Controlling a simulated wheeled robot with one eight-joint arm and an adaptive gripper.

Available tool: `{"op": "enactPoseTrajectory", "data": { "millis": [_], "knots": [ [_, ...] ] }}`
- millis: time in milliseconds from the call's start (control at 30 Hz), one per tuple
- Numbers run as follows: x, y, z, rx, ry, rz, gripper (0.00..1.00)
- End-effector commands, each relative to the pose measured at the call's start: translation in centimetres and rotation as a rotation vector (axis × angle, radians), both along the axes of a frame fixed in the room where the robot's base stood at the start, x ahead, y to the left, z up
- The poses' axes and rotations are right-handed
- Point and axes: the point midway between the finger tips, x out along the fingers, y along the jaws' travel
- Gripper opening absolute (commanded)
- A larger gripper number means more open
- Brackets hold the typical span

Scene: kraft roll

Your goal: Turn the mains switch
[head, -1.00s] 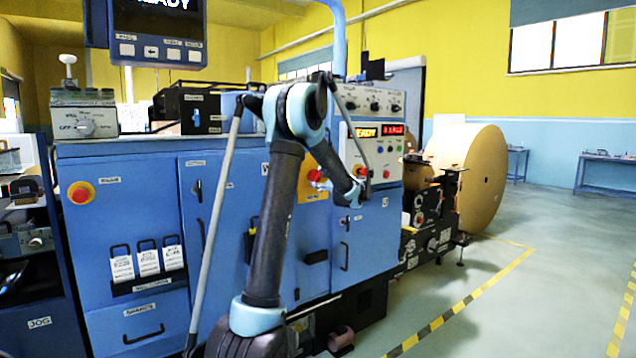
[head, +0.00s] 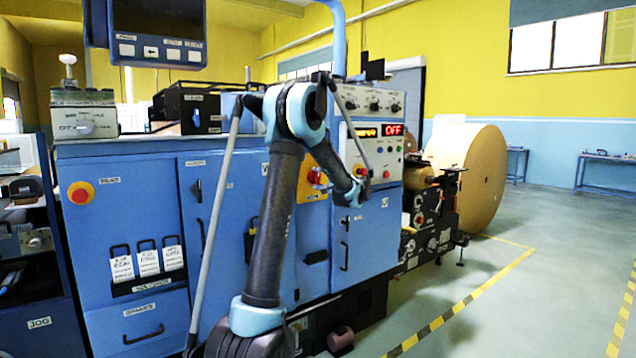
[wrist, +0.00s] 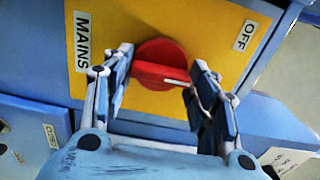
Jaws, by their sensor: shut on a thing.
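The mains switch (wrist: 165,57) is a red round knob with a raised bar grip and a white mark, on a yellow plate (wrist: 205,30). The plate has a MAINS label at its left and an OFF label at its upper right in the wrist view. The bar lies nearly level in that view, its white mark toward the right finger. My gripper (wrist: 160,72) is shut on the bar, one finger at each end. In the head view the red switch (head: 314,177) shows beside my arm, which hides part of the plate; the fingers are not clear there.
The blue machine cabinet (head: 135,220) has doors, handles and a red button (head: 81,193) on yellow. A control panel (head: 375,130) above the switch shows OFF in red. A large kraft roll (head: 480,175) stands to the right.

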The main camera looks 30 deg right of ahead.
Motion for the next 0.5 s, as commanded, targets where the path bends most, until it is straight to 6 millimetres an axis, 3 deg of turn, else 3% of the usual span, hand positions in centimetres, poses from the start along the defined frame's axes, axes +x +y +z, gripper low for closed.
{"op": "enactPoseTrajectory", "data": {
  "millis": [500],
  "knots": [
    [-0.03,0.29,-0.27,-0.477,-0.033,0.006,0.29]
  ]
}}
